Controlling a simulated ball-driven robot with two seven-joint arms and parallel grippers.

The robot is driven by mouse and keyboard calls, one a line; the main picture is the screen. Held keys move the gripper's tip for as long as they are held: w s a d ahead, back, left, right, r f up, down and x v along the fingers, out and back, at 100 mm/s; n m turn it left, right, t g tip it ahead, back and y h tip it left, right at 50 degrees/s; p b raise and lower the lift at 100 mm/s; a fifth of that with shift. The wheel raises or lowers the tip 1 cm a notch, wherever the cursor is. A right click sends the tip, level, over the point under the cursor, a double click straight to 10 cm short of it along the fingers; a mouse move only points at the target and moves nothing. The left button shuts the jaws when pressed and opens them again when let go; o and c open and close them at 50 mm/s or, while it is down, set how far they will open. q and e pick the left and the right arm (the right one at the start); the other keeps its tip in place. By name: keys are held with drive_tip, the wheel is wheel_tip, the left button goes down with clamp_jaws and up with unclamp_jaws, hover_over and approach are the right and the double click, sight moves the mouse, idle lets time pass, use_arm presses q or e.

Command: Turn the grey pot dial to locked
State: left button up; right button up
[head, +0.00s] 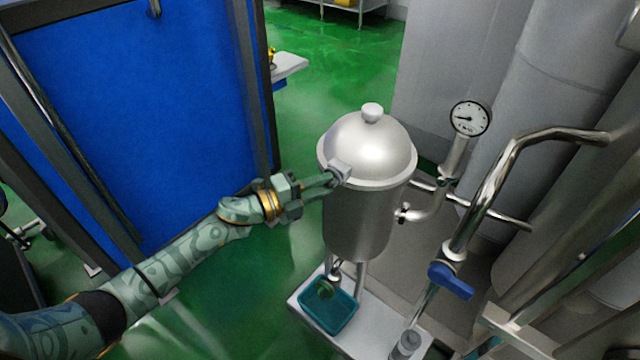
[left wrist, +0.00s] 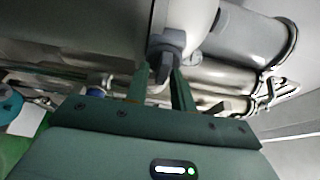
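The silver pot (head: 358,225) with a domed lid stands upright in the middle of the head view. The grey pot dial (head: 341,172) is a small part at the left of its rim. In the left wrist view the grey dial (left wrist: 166,42) has a narrow grip pointing toward my fingers. My left gripper (head: 328,184) reaches the dial from the left. In the left wrist view its two fingers (left wrist: 162,80) stand apart, one on each side of the dial's grip; firm contact cannot be made out. My right gripper is not in view.
A teal tray (head: 313,313) sits on the white stand (head: 372,335) under the pot. To the right are a pressure gauge (head: 470,118), steel pipes (head: 485,200) and a blue valve handle (head: 452,281). A blue panel (head: 150,90) stands left. Green floor between is clear.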

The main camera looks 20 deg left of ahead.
use_arm(q)
drive_tip(key=shift+o, duration=0.3)
drive_tip(key=shift+r, duration=0.1)
drive_tip(key=p+v, duration=0.2)
drive_tip(key=v, duration=1.4)
drive_tip(key=shift+s, duration=0.15)
